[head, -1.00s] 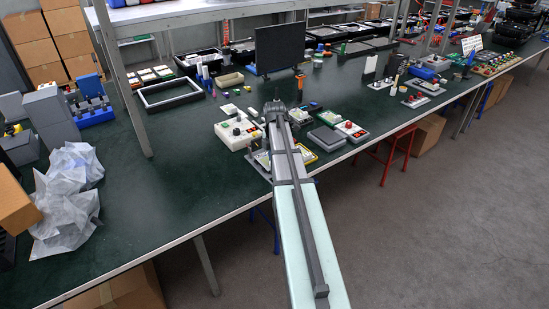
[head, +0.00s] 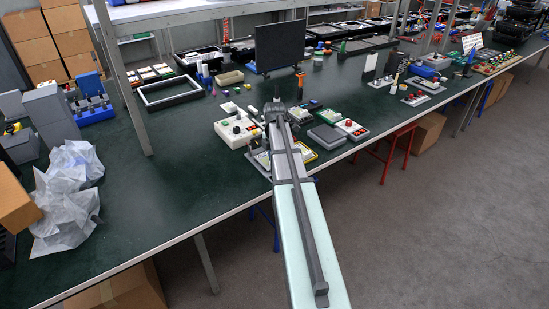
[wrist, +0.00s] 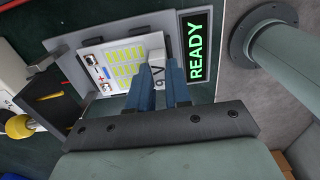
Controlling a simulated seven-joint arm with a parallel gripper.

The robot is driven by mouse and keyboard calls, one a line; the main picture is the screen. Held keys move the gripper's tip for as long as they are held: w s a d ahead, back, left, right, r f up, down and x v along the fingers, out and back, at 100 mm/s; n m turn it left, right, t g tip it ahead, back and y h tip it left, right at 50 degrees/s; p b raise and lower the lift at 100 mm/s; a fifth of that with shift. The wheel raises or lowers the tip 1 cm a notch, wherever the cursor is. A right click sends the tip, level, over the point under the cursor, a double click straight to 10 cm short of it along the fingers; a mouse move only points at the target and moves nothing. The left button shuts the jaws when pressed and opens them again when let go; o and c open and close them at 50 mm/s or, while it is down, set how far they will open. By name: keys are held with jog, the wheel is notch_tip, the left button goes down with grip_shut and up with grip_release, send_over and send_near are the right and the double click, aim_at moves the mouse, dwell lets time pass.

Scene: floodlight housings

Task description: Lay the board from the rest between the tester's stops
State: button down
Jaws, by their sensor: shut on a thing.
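In the wrist view a white board (wrist: 118,62) with rows of yellow cells lies over a grey plate (wrist: 66,66), which looks like the tester's bed. A raised edge of the plate shows along the board's left and upper sides. My gripper (wrist: 160,76) is shut on the board at its right end, by a white part marked with a V. The exact contact and any gap beneath the board are hidden. A green READY display (wrist: 195,50) stands just right of the plate. In the head view my arm covers most of the board and tester; my gripper (head: 274,108) is seen from behind.
A black block with a yellow knob (wrist: 50,105) stands close left of the board. In the head view a white control box (head: 237,131) is left of my arm, and a grey pad (head: 326,137) is right.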

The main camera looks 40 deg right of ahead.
jog(key=c, duration=1)
grip_release()
jog(key=shift+r, duration=0.1)
